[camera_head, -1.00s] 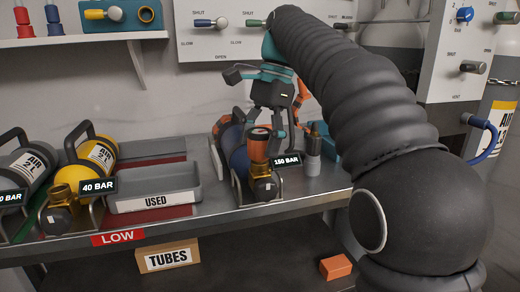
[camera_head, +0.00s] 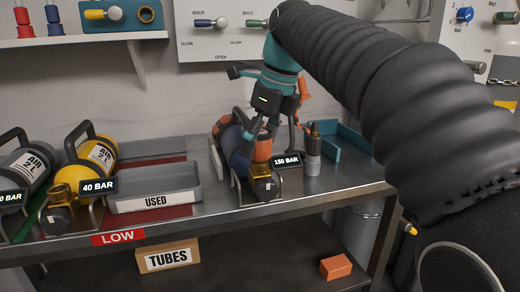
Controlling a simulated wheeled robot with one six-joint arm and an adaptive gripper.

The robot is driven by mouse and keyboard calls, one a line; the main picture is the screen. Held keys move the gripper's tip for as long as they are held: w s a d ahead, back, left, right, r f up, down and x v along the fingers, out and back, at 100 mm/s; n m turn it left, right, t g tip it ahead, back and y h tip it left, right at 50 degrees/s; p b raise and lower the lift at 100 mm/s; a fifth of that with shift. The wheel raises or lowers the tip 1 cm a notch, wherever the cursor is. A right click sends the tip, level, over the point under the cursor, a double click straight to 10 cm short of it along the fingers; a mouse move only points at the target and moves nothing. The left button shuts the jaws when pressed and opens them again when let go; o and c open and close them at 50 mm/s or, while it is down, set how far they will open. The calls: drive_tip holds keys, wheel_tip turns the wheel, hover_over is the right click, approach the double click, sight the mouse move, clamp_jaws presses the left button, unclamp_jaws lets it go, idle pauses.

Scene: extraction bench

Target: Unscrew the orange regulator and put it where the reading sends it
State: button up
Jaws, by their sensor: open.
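The orange regulator (camera_head: 263,150) stands upright on the brass valve (camera_head: 262,170) of the blue cylinder (camera_head: 236,148), on the right part of the bench. A tag reading 150 BAR (camera_head: 286,161) is beside it. My gripper (camera_head: 264,137) is open and points down at the regulator, its fingers at the regulator's upper part. The fingers hide some of its top, and I cannot tell whether they touch it. A grey tray marked USED (camera_head: 155,202) sits left of the cylinder, behind a red LOW label (camera_head: 118,238).
A dark-tipped grey holder (camera_head: 313,150) stands close right of the regulator. A TUBES box (camera_head: 168,256) and an orange block (camera_head: 335,267) are on the lower shelf.

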drive_tip(key=m+t+h, duration=0.1)
drive_tip(key=m, duration=0.4)
drive_tip(key=shift+m, duration=0.4)
drive_tip(key=c, duration=1.3)
drive_tip(key=n+g+y, duration=0.1)
drive_tip(key=n, duration=0.5)
drive_tip(key=shift+n, duration=0.4)
drive_tip(key=n+g, duration=0.1)
drive_tip(key=n, duration=0.3)
drive_tip(key=shift+y, duration=0.3)
drive_tip(key=n+g, duration=0.1)
drive_tip(key=n, duration=0.2)
drive_tip(key=shift+n, duration=0.3)
drive_tip(key=o, duration=0.9)
drive_tip(key=shift+n+g, duration=0.3)
drive_tip(key=shift+n, duration=0.1)
drive_tip(key=shift+c, duration=0.2)
drive_tip(key=o, duration=0.4)
drive_tip(key=shift+o, duration=0.2)
